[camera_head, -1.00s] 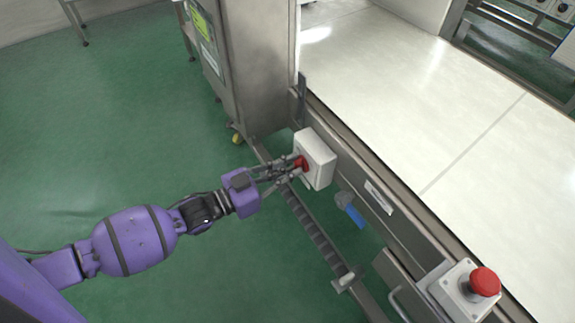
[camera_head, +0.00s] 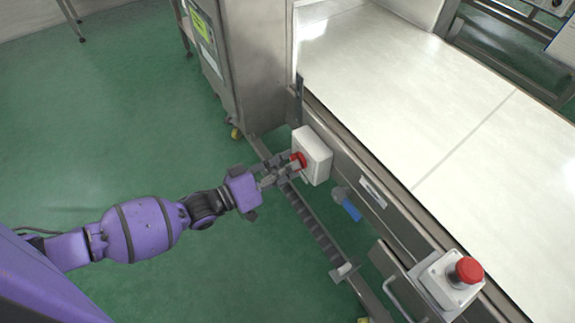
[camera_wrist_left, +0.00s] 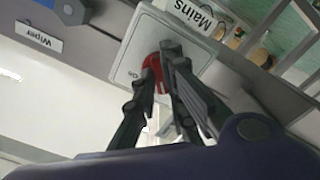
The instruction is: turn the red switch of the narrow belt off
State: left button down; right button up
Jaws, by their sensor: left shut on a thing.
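The red switch (camera_head: 299,159) sits on the front of a white switch box (camera_head: 316,155) on the side of the belt frame. My left gripper (camera_head: 290,165) reaches it from the left and is shut on it. In the left wrist view, the two fingers (camera_wrist_left: 164,62) lie on either side of the red switch (camera_wrist_left: 149,70) and partly hide it. The box there carries a "Mains" label (camera_wrist_left: 190,12) and the printed word "On". The exact angle of the switch cannot be told. My right gripper is not in view.
The pale belt (camera_head: 420,110) runs along the right. A red push button (camera_head: 466,270) on a white box is at the lower right. A blue-handled part (camera_head: 350,208) hangs below the frame. A steel cabinet (camera_head: 255,65) stands behind the switch box. The green floor at left is open.

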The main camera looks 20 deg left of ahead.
pick_arm(q)
jog(key=shift+f+n, duration=0.1)
jog(key=shift+n, duration=0.2)
jog(key=shift+s, duration=0.1)
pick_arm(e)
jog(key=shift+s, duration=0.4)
pick_arm(q)
jog(key=c, duration=1.8)
grip_release()
jog(key=v, duration=1.2)
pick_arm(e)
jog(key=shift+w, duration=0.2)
